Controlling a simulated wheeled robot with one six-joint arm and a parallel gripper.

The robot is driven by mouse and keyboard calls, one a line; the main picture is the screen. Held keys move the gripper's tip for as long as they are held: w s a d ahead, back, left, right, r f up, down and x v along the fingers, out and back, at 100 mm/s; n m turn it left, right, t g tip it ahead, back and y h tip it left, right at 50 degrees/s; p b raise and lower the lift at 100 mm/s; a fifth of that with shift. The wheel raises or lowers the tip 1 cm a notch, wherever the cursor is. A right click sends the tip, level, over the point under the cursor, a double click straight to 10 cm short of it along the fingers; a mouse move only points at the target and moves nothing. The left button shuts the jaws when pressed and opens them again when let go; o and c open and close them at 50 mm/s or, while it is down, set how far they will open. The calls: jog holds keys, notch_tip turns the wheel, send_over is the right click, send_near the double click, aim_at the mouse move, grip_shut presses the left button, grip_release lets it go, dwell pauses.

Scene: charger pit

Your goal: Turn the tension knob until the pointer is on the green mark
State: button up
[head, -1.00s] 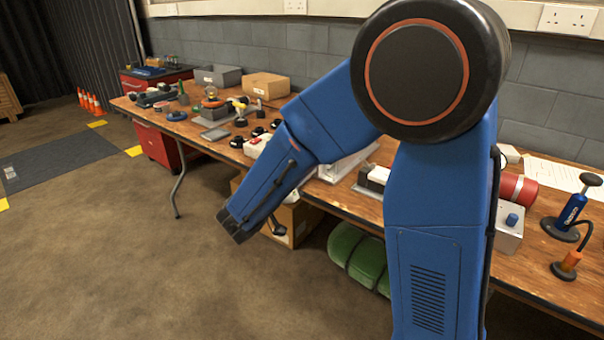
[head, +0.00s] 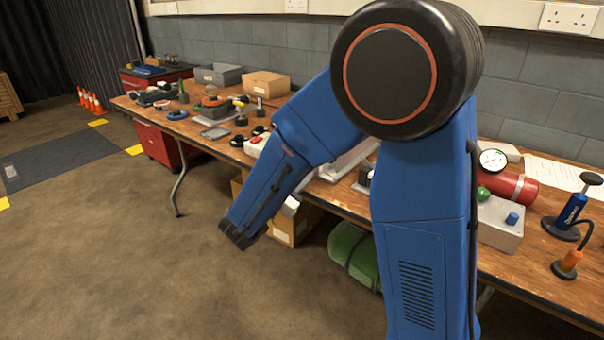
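A grey box (head: 501,236) with a blue knob (head: 512,219) on top stands on the bench at the right. A round white dial (head: 493,161) with a dark rim stands behind it. A small green patch shows on the dial, but its pointer is too small to read. I cannot tell whether the blue knob is the tension knob. My blue arm fills the middle of the view, its forearm pointing down and left in front of the bench. I cannot make out my gripper's fingers; they seem hidden behind the forearm.
A green ball (head: 482,193) and a red cylinder (head: 515,187) sit by the grey box. Boxes and small parts crowd the bench's far left.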

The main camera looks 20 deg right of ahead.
jog(key=shift+m, duration=0.5)
jog(key=o, duration=1.1)
jog(key=shift+c, duration=0.2)
jog(key=shift+a, duration=0.1)
